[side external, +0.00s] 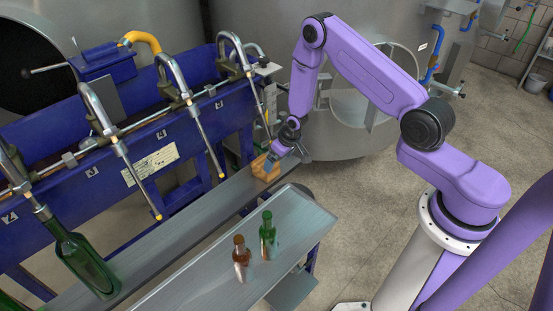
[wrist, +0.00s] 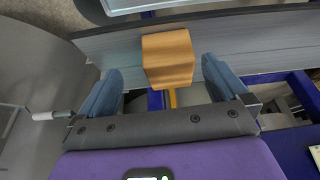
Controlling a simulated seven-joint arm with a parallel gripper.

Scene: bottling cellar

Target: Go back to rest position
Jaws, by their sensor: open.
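My gripper (side external: 276,150) is low over the far right end of the grey metal ledge, close to an orange-brown block (side external: 264,169). In the wrist view my gripper (wrist: 162,72) is open, with its two blue-grey fingers apart. The block (wrist: 168,58) shows between and just beyond the fingertips, with a gap on each side. It rests on the ledge (wrist: 110,47). My purple arm reaches over from the right, bent at its elbow.
A blue filling machine (side external: 105,165) with several curved spouts stands behind the ledge. A large green bottle (side external: 82,262) is under the left spout. A brown bottle (side external: 240,257) and a small green bottle (side external: 268,235) stand on the front metal table (side external: 300,215). Steel tanks stand behind.

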